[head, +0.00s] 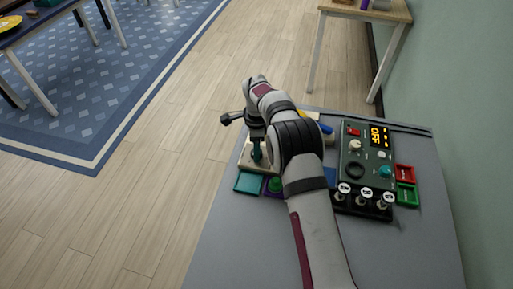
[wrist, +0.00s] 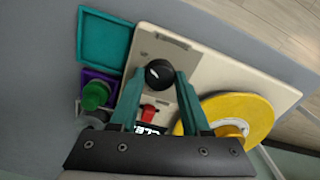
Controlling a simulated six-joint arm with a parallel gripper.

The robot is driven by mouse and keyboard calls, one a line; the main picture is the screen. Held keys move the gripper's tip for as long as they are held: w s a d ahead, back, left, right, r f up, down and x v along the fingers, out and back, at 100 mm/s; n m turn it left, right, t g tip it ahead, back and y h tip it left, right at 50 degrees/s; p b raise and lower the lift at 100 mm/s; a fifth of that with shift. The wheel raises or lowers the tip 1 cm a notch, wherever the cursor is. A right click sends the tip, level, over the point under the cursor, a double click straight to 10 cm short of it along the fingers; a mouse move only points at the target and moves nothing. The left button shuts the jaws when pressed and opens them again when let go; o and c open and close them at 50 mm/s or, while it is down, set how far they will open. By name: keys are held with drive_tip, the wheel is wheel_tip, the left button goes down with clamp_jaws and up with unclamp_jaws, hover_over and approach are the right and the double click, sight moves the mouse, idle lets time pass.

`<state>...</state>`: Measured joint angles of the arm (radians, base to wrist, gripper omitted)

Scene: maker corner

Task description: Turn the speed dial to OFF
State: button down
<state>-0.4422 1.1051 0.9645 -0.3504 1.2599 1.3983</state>
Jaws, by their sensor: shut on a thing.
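The speed dial (wrist: 159,73) is a round black knob with a small white mark, on a beige panel (wrist: 222,66) in the wrist view. My gripper (wrist: 159,77) has its two teal fingers shut on the knob, one at each side. The mark's exact setting is too small to read. In the head view my gripper (head: 257,157) points down over the beige panel (head: 245,161), and the dial is hidden there. A red switch (wrist: 149,111) and a partly covered lit display (wrist: 148,128) sit just below the dial in the wrist view.
A yellow disc (wrist: 246,110) lies beside the right finger. A teal tray (wrist: 103,45) and a purple tray with a green knob (wrist: 95,95) are at left. A dark green control box (head: 353,150), its display reading OFF, stands right of my arm on the grey table (head: 240,240).

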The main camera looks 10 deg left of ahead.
idle(0.3)
drive_tip(key=n, duration=0.5)
drive_tip(key=shift+n, duration=0.4)
drive_tip(key=n, duration=1.2)
drive_tip(key=shift+n, duration=0.4)
drive_tip(key=n, duration=0.5)
drive_tip(key=shift+n, duration=0.3)
drive_tip(key=shift+c, duration=1.8)
unclamp_jaws()
